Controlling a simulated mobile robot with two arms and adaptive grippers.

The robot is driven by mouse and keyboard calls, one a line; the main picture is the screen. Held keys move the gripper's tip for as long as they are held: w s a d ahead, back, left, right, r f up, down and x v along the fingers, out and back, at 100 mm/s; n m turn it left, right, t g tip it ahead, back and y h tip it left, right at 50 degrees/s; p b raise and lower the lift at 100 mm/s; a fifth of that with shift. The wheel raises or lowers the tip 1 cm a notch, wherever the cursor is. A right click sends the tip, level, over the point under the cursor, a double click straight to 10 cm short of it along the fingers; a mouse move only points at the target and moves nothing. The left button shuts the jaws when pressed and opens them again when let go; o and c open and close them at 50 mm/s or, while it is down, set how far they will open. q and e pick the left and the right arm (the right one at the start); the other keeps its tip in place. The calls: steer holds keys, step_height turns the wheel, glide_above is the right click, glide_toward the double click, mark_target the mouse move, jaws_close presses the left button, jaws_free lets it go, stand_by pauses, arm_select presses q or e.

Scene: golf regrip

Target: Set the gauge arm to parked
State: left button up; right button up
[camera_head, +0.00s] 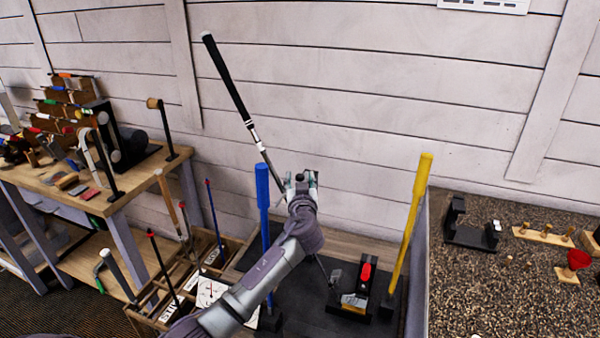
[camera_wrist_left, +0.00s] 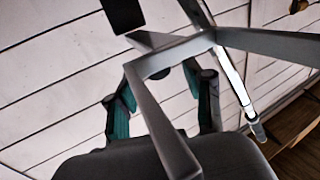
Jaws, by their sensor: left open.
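My left gripper (camera_head: 302,180) is open, raised above the dark bench mat in the head view. In the left wrist view its teal-padded fingers (camera_wrist_left: 162,95) stand apart, with grey angled bars (camera_wrist_left: 160,115) close in front of them. I cannot tell whether these bars belong to the gauge arm. A club with a black grip (camera_head: 228,78) slants down to behind the gripper; contact is unclear. A black fixture with a red knob (camera_head: 366,272) stands on the mat, below and right of the gripper. I cannot pick out the gauge arm for certain. My right gripper is not in view.
A blue post (camera_head: 263,215) stands just left of the gripper and a yellow post (camera_head: 412,215) to its right. A wooden crate of clubs (camera_head: 150,322) and a cluttered workbench (camera_head: 140,185) are at left. A gravel-textured surface (camera_head: 500,290) is at right.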

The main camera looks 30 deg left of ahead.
arm_select(q)
steer(key=shift+x, duration=1)
jaws_close()
